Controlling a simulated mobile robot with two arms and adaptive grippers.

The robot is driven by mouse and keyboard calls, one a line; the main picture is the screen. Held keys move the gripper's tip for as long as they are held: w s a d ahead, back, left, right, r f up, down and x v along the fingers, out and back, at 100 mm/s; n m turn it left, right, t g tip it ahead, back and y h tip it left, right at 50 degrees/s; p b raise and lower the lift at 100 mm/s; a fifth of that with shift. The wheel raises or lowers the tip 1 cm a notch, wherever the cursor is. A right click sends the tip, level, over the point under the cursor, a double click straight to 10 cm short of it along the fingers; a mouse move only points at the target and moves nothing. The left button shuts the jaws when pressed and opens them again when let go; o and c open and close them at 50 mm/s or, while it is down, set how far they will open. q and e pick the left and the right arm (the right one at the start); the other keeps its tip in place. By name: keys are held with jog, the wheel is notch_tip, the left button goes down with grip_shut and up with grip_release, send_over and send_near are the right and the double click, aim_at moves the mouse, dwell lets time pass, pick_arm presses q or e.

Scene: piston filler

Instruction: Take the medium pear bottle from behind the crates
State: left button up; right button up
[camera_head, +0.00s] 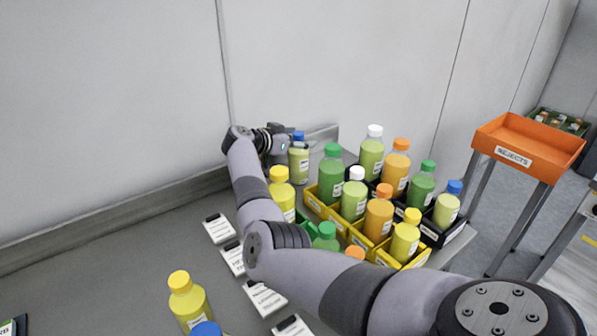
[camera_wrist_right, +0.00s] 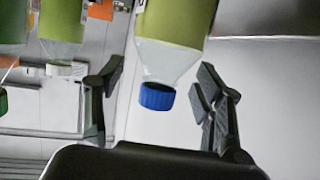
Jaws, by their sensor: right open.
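The pear bottle (camera_head: 299,165), pale green with a blue cap, stands upright at the back of the table, behind the crates. My right gripper (camera_head: 283,143) is beside its upper part, at the far end of my right arm. In the right wrist view the picture is upside down. There my right gripper (camera_wrist_right: 160,86) is open, with one finger on each side of the blue-capped bottle (camera_wrist_right: 170,62). Neither finger visibly touches it. The bottle's base is out of that view. My left gripper is not in view.
Yellow crates (camera_head: 338,222) and black crates (camera_head: 436,237) hold several green, orange and yellow bottles right of my arm. A yellow-capped bottle (camera_head: 282,194) stands close to my forearm. White label cards (camera_head: 219,229) lie left. A wall runs behind; an orange rejects tray (camera_head: 535,140) stands right.

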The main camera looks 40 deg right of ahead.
jog(key=shift+c, duration=0.3)
grip_shut()
dwell(0.6)
